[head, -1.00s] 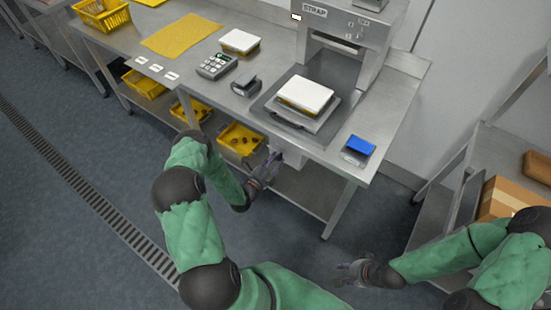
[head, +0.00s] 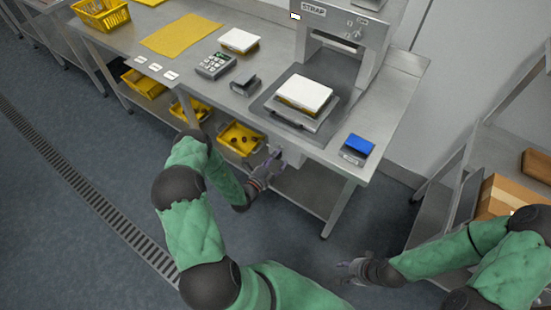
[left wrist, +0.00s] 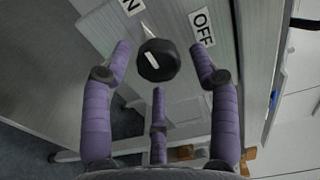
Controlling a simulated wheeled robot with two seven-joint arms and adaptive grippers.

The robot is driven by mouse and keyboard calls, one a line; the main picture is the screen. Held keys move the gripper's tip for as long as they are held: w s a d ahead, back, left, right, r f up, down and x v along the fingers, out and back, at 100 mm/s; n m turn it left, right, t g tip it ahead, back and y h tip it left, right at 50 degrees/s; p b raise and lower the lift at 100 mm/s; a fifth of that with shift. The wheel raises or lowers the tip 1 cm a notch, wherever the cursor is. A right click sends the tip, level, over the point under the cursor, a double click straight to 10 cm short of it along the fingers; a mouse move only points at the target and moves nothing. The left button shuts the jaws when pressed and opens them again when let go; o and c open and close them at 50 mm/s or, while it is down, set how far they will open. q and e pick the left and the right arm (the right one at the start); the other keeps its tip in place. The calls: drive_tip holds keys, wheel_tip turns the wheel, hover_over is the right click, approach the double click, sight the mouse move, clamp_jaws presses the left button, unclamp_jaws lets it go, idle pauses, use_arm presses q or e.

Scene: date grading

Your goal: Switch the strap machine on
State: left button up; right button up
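The strap machine (head: 345,65), a grey metal frame with a STRAP label, stands at the right end of the steel table. In the left wrist view, a black rotary knob (left wrist: 158,60) with a white mark sits on a grey panel. An OFF label (left wrist: 201,27) is up and right of it; a partly cut-off label ending in N (left wrist: 130,6) is up and left. I cannot tell which label the mark points at. My left gripper (head: 272,166) is open below the table's front edge, its fingers spread around the knob's sides. My right gripper (head: 350,270) is open and empty, away from the table.
A white-topped yellow tray (head: 304,95) lies at the machine's mouth. A blue-topped block (head: 359,146) is near the table's right corner. A yellow crate (head: 240,139) sits on the lower shelf, left of my left gripper. Shelving with a carton (head: 505,197) stands at the right.

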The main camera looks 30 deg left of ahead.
use_arm(q)
drive_tip(key=shift+a, duration=0.2)
drive_tip(key=s, duration=1.2)
drive_tip(key=shift+a, duration=0.4)
drive_tip(key=shift+w+d, duration=0.1)
